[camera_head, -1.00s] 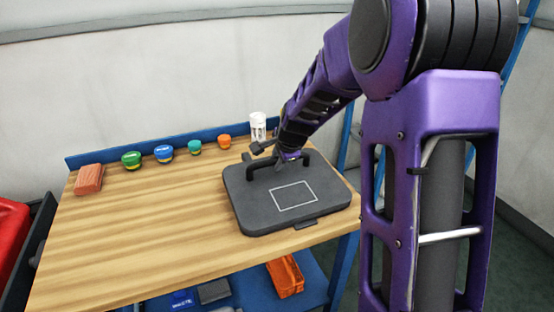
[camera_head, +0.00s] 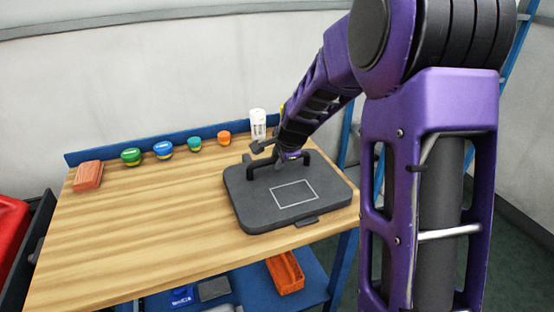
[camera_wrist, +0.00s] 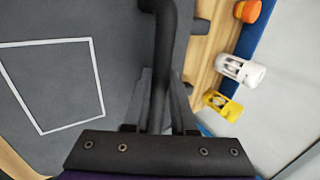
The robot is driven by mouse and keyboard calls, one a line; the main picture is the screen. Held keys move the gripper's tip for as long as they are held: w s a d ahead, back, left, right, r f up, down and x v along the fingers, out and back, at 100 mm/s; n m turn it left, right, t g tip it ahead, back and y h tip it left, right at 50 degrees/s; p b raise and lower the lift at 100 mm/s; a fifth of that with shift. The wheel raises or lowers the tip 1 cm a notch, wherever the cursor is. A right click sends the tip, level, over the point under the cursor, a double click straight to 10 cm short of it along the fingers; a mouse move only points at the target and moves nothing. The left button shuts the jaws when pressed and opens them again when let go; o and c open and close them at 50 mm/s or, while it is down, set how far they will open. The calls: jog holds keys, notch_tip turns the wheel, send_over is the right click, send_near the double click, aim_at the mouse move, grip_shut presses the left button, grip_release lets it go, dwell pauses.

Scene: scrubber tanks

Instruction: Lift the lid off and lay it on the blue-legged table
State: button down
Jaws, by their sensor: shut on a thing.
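The dark grey lid (camera_head: 250,215) is a flat slab with a pale outlined rectangle on top and a raised black handle (camera_head: 307,160). It is over the right part of the wooden top of the blue-legged table (camera_head: 130,235); whether it touches the wood I cannot tell. My gripper (camera_head: 281,162) is shut on the lid's handle. In the wrist view, the handle (camera_wrist: 165,50) runs down between the fingers of my gripper (camera_wrist: 160,115), and the lid (camera_wrist: 60,85) fills the left side. The fingertips are partly hidden in the head view.
Along the table's back edge stand a red-brown block (camera_head: 88,176), several coloured round pots (camera_head: 163,150) and a white container (camera_head: 258,122). A yellow container (camera_wrist: 222,106) shows in the wrist view. An orange bin (camera_head: 286,274) is on the lower shelf. The table's left and middle are clear.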

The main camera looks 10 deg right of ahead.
jog(key=shift+f, duration=0.2)
jog(key=shift+r, duration=0.2)
dwell(0.3)
jog(key=c, duration=0.7)
grip_release()
jog(key=o, duration=0.5)
jog(key=shift+s+f, duration=0.1)
jog(key=shift+s+f, duration=0.1)
jog(key=shift+f, duration=0.05)
